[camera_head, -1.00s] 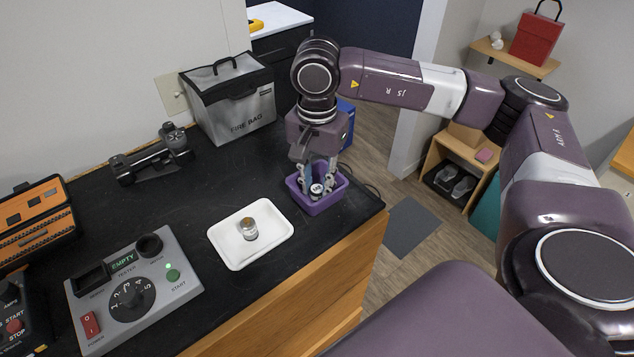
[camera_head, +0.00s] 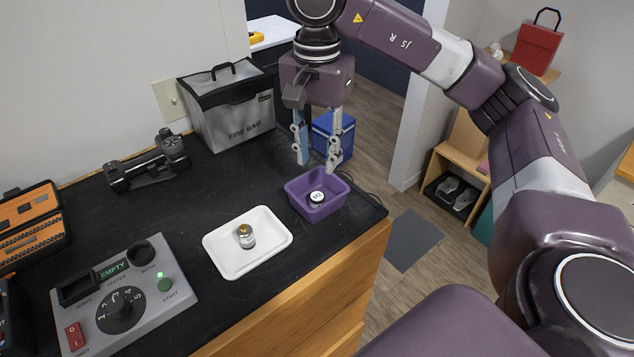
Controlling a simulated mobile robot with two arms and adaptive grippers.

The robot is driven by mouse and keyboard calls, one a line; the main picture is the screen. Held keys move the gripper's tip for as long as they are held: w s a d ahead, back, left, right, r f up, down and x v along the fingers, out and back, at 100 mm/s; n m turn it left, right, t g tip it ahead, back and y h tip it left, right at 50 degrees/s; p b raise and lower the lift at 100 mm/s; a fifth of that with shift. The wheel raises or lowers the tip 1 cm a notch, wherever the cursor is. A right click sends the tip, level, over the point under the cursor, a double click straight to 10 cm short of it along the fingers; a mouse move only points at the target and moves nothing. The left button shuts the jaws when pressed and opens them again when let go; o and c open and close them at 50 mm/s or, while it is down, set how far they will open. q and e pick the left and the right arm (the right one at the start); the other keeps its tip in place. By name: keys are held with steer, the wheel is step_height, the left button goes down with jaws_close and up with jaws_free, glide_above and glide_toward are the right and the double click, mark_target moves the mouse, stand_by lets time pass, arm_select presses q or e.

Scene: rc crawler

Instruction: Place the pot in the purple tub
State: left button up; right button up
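A small pot (camera_head: 317,198) with a pale, marked top sits upright inside the purple tub (camera_head: 336,203), near its middle. The tub stands at the right end of the black worktop. My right gripper (camera_head: 317,168) is above the tub, with its fingers spread apart and nothing between them. It does not touch the pot. My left gripper is not in view.
A white tray (camera_head: 219,266) left of the tub holds a small jar (camera_head: 246,236). A fire bag (camera_head: 229,112) stands behind. A tester box (camera_head: 150,305) and a grey-black device (camera_head: 147,170) lie further left. A blue box (camera_head: 345,133) is behind the gripper.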

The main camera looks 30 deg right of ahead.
steer(key=shift+r+p, duration=0.35)
steer(key=shift+r, duration=0.9)
